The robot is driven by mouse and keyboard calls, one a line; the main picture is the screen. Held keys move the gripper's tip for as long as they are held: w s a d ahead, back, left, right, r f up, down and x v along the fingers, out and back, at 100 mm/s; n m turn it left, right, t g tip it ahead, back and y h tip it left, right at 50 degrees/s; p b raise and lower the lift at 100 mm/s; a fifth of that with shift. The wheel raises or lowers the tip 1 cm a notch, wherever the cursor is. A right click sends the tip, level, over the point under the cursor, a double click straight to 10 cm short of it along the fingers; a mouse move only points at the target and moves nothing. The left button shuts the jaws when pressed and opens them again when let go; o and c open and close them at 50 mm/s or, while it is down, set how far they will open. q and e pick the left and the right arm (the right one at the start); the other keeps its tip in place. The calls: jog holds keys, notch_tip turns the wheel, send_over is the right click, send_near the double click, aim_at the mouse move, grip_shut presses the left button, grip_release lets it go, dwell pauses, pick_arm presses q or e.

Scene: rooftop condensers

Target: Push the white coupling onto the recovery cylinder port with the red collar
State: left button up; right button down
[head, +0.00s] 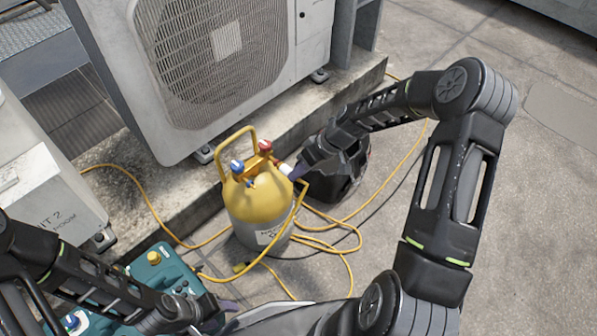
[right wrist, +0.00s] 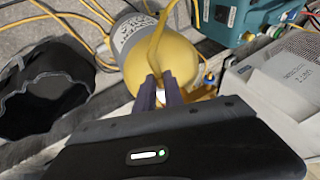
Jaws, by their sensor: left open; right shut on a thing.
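The recovery cylinder (head: 258,205) stands upright on the roof, with a yellow top, grey body and yellow handle. A red knob (head: 265,146) and a blue knob (head: 237,166) sit on its valves. My right gripper (head: 297,172) is shut on the white coupling (head: 286,169), close beside the red-knob side of the cylinder top. In the right wrist view the coupling (right wrist: 161,97) shows between my fingers (right wrist: 160,90), in front of the yellow cylinder top (right wrist: 182,62). I cannot tell whether it touches the port. My left gripper (head: 225,306) is open and empty at the lower left.
Yellow hoses (head: 330,240) loop around the cylinder. A black open bag (head: 345,180) stands right behind my right gripper. A teal machine (head: 165,272) sits at the lower left. A large condenser (head: 215,60) stands behind on a concrete kerb. Roof at the right is clear.

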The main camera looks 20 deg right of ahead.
jog(key=shift+w+a, duration=0.2)
jog(key=shift+w, duration=0.3)
dwell(0.6)
jog(key=c, duration=1.4)
grip_release()
jog(key=shift+o, duration=0.2)
jog(key=s+d, duration=0.2)
jog(key=s, duration=0.5)
jog(key=shift+d, duration=0.4)
